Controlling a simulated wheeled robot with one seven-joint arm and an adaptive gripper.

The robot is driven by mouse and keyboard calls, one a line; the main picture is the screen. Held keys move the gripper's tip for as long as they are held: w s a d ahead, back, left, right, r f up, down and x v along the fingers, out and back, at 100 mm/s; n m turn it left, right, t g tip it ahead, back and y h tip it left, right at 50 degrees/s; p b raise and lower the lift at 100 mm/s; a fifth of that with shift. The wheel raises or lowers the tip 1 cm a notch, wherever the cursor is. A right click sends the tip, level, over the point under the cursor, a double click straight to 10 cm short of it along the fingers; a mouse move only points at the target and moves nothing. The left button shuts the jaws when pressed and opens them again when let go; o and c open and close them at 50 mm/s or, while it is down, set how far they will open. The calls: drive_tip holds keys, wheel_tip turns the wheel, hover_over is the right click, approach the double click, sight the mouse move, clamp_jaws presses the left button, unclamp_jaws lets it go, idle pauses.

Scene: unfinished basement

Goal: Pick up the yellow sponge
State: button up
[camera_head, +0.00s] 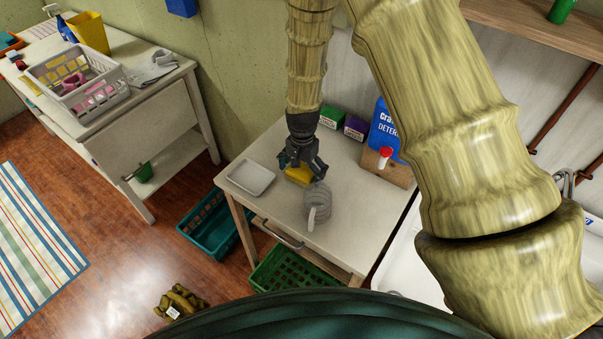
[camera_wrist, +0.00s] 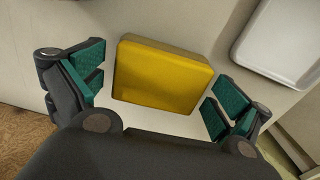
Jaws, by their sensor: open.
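The yellow sponge (camera_head: 298,175) lies on the small white table (camera_head: 265,215), partly hidden behind my gripper in the head view. In the wrist view the sponge (camera_wrist: 163,74) is a flat yellow block lying between the two finger pads. My gripper (camera_head: 302,163) points down over it from above. In the wrist view my gripper (camera_wrist: 155,95) is open, with its green pads on either side of the sponge and a gap to each side. I cannot tell how far above the table top the fingertips are.
A white tray (camera_head: 250,178) lies left of the sponge, and a grey ribbed object (camera_head: 317,203) stands close in front. Small boxes (camera_head: 356,127) and a blue detergent container (camera_head: 384,132) stand behind on the right. Green (camera_head: 285,270) and teal (camera_head: 205,228) crates sit low by the table.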

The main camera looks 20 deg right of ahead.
sight(302, 170)
drive_tip(key=c, duration=0.8)
drive_tip(key=shift+s, duration=0.15)
drive_tip(key=shift+c, duration=0.5)
drive_tip(key=shift+r+b, duration=0.4)
drive_tip(key=shift+r, duration=0.1)
drive_tip(key=shift+r+b, duration=1.4)
drive_tip(key=shift+r, duration=3.1)
